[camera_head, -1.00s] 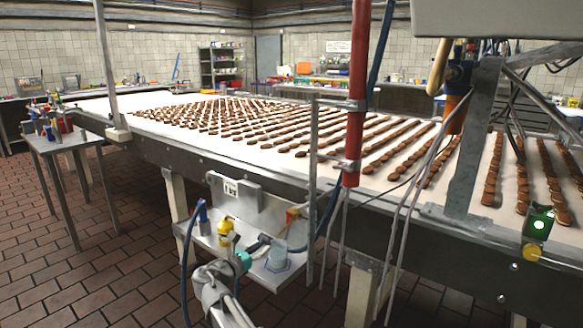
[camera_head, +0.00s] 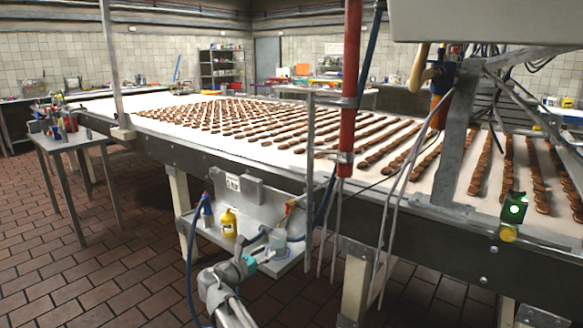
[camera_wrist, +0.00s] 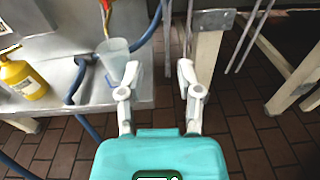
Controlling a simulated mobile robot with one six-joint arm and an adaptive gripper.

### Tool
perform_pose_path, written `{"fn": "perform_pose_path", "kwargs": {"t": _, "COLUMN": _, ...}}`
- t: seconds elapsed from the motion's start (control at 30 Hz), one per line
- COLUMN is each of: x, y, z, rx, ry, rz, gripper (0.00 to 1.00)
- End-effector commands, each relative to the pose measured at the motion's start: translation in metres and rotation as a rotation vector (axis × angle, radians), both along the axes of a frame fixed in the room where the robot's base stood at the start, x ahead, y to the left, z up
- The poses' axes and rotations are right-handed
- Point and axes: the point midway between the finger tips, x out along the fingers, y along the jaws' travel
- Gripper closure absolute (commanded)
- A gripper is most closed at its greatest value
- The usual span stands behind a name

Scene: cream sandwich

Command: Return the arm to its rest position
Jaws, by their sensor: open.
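My gripper (camera_wrist: 158,82) is open in the wrist view, with two pale fingers apart and nothing between them. Its teal body (camera_wrist: 155,155) fills the bottom middle. In the head view my arm reaches in from the bottom, and the teal part (camera_head: 249,265) is beside the front of a metal side shelf (camera_head: 205,233). A translucent cup (camera_wrist: 113,56) stands on that shelf, just beyond the left finger; I cannot tell whether they touch. The cup also shows in the head view (camera_head: 278,240).
A yellow bottle (camera_head: 228,223) and a blue hose (camera_head: 189,270) are close to my arm. The long conveyor (camera_head: 270,155) carries rows of brown biscuits behind the shelf.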

Motion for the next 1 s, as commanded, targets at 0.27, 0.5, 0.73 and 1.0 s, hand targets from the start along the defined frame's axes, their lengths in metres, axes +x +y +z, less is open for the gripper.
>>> {"fn": "perform_pose_path", "kwargs": {"t": 0.27, "x": -0.006, "y": -0.039, "z": -0.019, "rx": 0.171, "ry": -0.012, "rz": -0.075, "gripper": 0.54}}
{"fn": "perform_pose_path", "kwargs": {"t": 0.5, "x": -0.018, "y": -0.089, "z": -0.047, "rx": 0.415, "ry": -0.041, "rz": -0.205, "gripper": 0.54}}
{"fn": "perform_pose_path", "kwargs": {"t": 0.73, "x": -0.049, "y": -0.158, "z": -0.091, "rx": 0.793, "ry": -0.117, "rz": -0.462, "gripper": 0.54}}
{"fn": "perform_pose_path", "kwargs": {"t": 1.0, "x": -0.101, "y": -0.215, "z": -0.138, "rx": 1.221, "ry": -0.258, "rz": -0.865, "gripper": 0.54}}
